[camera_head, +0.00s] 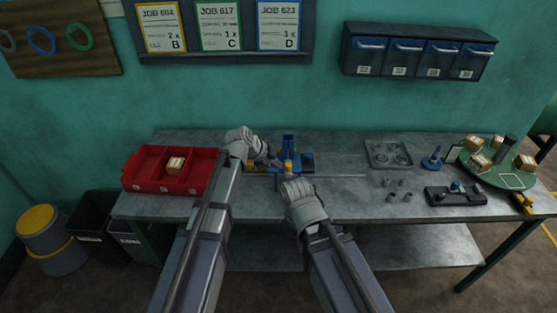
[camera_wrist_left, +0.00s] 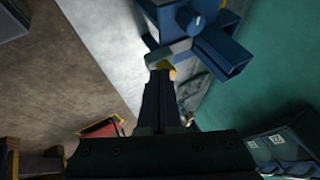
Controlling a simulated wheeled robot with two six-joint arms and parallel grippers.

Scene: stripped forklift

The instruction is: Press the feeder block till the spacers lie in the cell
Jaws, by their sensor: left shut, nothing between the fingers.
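A blue device with yellow parts (camera_head: 288,146), which looks like the feeder, stands at the middle of the bench in the head view. In the left wrist view its blue body (camera_wrist_left: 215,45) fills the top. My left gripper (camera_head: 272,160) is shut and empty beside it. In the left wrist view its fingertips (camera_wrist_left: 163,74) are at a small yellow part by the blue body; I cannot tell whether they touch. My right gripper (camera_head: 290,182) is just in front of the device, its fingers mostly hidden by its wrist. I cannot make out the spacers or the cell.
A red divided tray (camera_head: 143,180) with a small carton (camera_head: 175,165) stands left. To the right are a grey plate (camera_head: 390,153), several small grey cylinders (camera_head: 407,197), a dark fixture (camera_head: 455,197) and a green turntable (camera_head: 512,180) with cartons. Blue drawers (camera_head: 418,53) hang above.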

